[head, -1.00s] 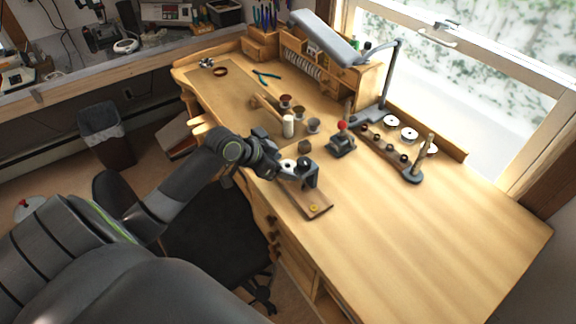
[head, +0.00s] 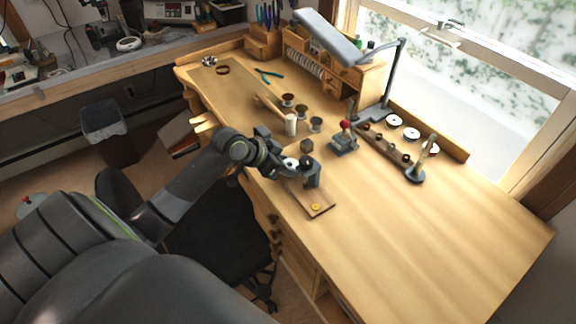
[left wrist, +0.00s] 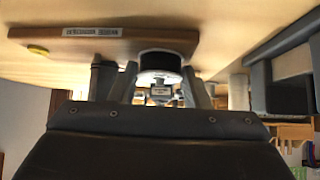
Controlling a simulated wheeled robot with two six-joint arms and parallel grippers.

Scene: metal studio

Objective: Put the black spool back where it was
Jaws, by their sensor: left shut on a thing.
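The black spool (left wrist: 160,67), dark-sided with a pale end, sits between the fingers of my left gripper in the left wrist view. The gripper (head: 306,172) is shut on it at the near edge of the workbench, beside the far end of a flat wooden board (head: 304,196). In the head view the fingers and wrist hide most of the spool. In the left wrist view the spool overlaps the end of the board (left wrist: 100,47); I cannot tell whether they touch. My right gripper is out of view.
Several small spools (head: 288,99), a white cylinder (head: 291,126) and a small brown block (head: 306,146) stand beyond the gripper. A red-knobbed tool (head: 344,143) and a wooden rack (head: 390,152) are to the right. A yellow disc (head: 316,207) lies on the board. The bench's right side is clear.

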